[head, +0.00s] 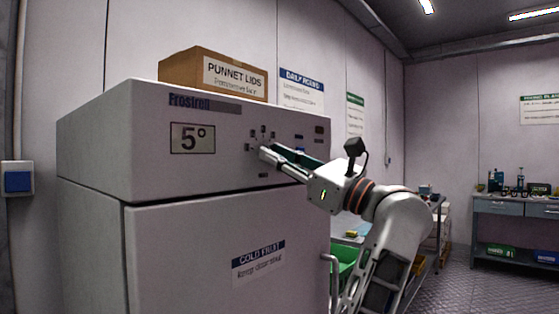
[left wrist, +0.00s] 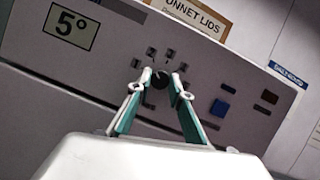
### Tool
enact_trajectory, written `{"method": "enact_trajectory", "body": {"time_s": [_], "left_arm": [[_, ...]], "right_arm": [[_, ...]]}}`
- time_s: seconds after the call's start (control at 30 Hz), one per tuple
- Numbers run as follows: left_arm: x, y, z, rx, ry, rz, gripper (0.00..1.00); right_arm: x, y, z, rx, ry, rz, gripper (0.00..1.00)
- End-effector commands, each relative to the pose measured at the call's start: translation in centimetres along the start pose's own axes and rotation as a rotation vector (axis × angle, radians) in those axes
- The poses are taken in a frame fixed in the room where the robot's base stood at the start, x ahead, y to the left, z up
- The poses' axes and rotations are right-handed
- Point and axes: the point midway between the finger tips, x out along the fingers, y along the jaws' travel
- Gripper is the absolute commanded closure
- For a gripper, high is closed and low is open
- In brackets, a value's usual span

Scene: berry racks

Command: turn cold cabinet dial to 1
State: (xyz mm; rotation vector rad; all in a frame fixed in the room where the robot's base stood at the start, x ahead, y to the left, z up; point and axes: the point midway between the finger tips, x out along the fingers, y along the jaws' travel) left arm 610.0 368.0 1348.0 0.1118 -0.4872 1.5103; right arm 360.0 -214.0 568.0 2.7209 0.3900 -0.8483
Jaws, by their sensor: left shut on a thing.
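The cold cabinet (head: 88,150) is a white unit with a display (head: 193,138) that reads 5°. My left gripper (head: 268,153) reaches the panel at the dial. In the left wrist view its two fingertips (left wrist: 160,88) close on the dial from both sides. In the head view the fingers mostly hide the dial. Which mark the dial points to cannot be told. My right gripper is not in view.
A blue button (left wrist: 219,108) and a dark reddish rectangle (left wrist: 269,96) are right of the dial. A cardboard box labelled punnet lids (head: 180,72) stands on the cabinet. The cabinet's door handle (head: 333,285) is below the arm. A workbench (head: 515,206) stands far right, past open floor.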

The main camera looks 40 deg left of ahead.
Motion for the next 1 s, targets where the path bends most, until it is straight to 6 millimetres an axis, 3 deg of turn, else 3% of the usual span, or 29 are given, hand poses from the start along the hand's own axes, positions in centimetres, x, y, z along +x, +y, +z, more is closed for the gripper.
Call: {"method": "enact_trajectory", "body": {"time_s": [0.5, 1.0], "left_arm": [[0.04, -0.36, -0.03, -0.359, 0.002, 0.149, 1.00], [0.10, -0.38, 0.08, -0.459, 0.003, 0.189, 1.00]], "right_arm": [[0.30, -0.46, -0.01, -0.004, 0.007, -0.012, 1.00], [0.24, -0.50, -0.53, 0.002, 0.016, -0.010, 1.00]]}}
